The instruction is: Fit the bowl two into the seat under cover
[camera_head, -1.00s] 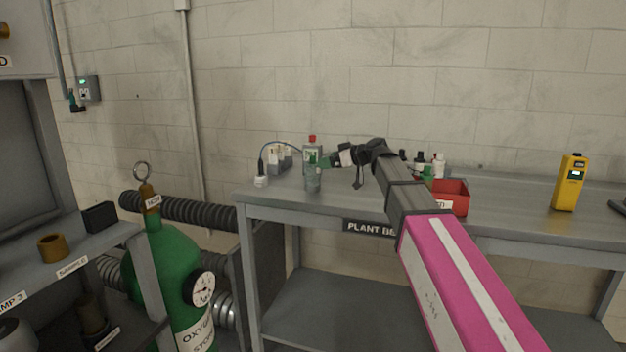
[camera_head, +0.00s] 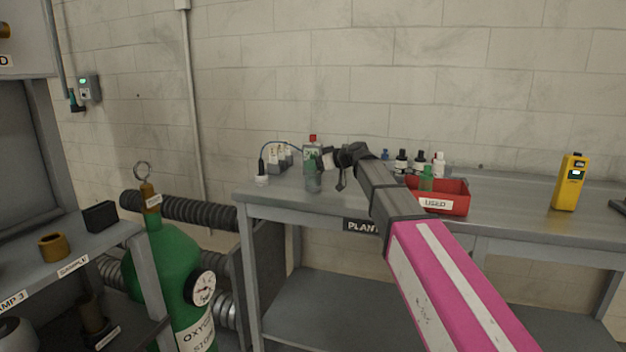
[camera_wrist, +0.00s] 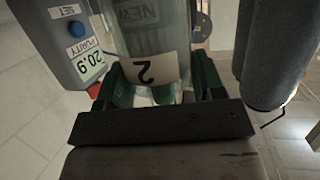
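In the wrist view, a clear bowl (camera_wrist: 152,42) carries a white label with an upside-down 2. The dark green fingers of my gripper (camera_wrist: 163,80) lie on either side of it, very close. Whether they press on it is not clear. In the head view, my gripper (camera_head: 321,161) reaches in from the right at a small dark, clear vessel (camera_head: 313,182) at the left of the bench. A pale bottle-like item (camera_head: 312,149) with a red top shows directly above or behind that vessel. I cannot make out a seat or cover.
A grey unit (camera_wrist: 62,35) with a blue button and a purity display of 20.9 is close on the left in the wrist view. The bench (camera_head: 500,225) holds a red USED tray (camera_head: 450,198), several small bottles and a yellow meter (camera_head: 571,183).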

